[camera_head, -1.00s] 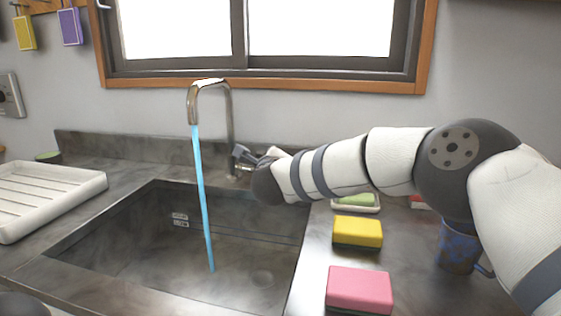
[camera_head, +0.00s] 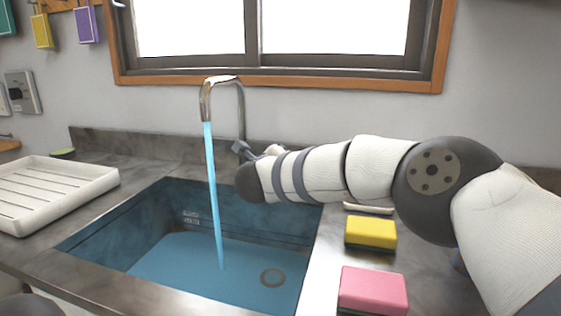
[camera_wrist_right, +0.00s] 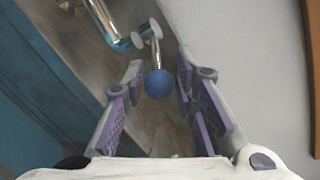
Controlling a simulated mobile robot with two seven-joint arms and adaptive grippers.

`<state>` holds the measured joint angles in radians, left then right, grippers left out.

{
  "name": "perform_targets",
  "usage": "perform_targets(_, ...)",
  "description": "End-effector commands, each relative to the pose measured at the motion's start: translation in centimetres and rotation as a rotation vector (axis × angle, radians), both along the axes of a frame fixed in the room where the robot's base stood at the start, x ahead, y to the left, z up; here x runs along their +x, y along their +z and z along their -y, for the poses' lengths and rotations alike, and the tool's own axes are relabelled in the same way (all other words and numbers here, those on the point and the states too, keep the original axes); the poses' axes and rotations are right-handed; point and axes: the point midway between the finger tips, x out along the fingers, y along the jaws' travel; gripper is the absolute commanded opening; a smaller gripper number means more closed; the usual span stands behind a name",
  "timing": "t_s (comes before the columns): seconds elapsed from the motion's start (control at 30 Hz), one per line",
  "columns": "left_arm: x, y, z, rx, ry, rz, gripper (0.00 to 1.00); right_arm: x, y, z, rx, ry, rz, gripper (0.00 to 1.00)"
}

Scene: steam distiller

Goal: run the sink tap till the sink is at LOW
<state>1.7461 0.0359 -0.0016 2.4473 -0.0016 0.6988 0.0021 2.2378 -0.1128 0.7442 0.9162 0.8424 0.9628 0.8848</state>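The sink tap (camera_head: 241,115) is running, and a blue stream (camera_head: 213,200) falls from its spout into the sink (camera_head: 290,200). A sheet of blue water (camera_head: 180,262) covers the sink floor, and the drain shows through it. Small labels (camera_head: 191,218) on the back wall stand above the water and are too small to read. My right gripper (camera_wrist_right: 162,98) is at the tap's lever. In the right wrist view its purple-padded fingers are apart, with the lever's blue ball knob (camera_wrist_right: 158,84) between them, apparently untouched. My left gripper is out of view.
A white drying rack (camera_head: 60,190) stands left of the sink. A yellow sponge (camera_head: 371,233) and a pink sponge (camera_head: 373,290) lie on the counter to the right, below my right arm. A window is behind the tap.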

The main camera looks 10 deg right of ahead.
Motion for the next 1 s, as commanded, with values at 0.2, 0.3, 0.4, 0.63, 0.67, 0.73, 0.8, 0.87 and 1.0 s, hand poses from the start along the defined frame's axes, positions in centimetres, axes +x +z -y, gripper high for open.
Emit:
perform_targets(0.2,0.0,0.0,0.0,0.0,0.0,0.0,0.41,0.0,0.0,0.0,0.0,0.0,0.0,0.41)
perform_targets(0.3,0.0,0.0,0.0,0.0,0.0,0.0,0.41,0.0,0.0,0.0,0.0,0.001,-0.001,0.41)
perform_targets(0.4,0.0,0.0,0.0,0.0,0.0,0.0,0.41,-0.6,0.1,-0.2,-0.001,0.001,-0.002,0.41)
perform_targets(0.63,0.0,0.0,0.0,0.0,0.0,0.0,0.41,-5.4,1.3,-1.7,-0.002,0.005,-0.001,0.41)
perform_targets(0.67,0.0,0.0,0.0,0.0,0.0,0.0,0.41,-6.2,1.5,-1.9,-0.002,0.004,-0.001,0.41)
perform_targets(0.73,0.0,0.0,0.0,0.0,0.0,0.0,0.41,-7.9,1.9,-2.4,-0.001,0.003,-0.001,0.41)
perform_targets(0.8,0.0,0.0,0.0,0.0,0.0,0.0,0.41,-9.3,2.2,-2.8,-0.001,0.003,0.0,0.41)
perform_targets(0.87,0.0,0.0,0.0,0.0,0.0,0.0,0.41,-10.1,2.4,-3.1,-0.001,0.002,0.0,0.41)
perform_targets(1.0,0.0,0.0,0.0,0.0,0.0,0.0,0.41,-11.2,2.5,-3.3,0.0,0.001,-0.001,0.41)
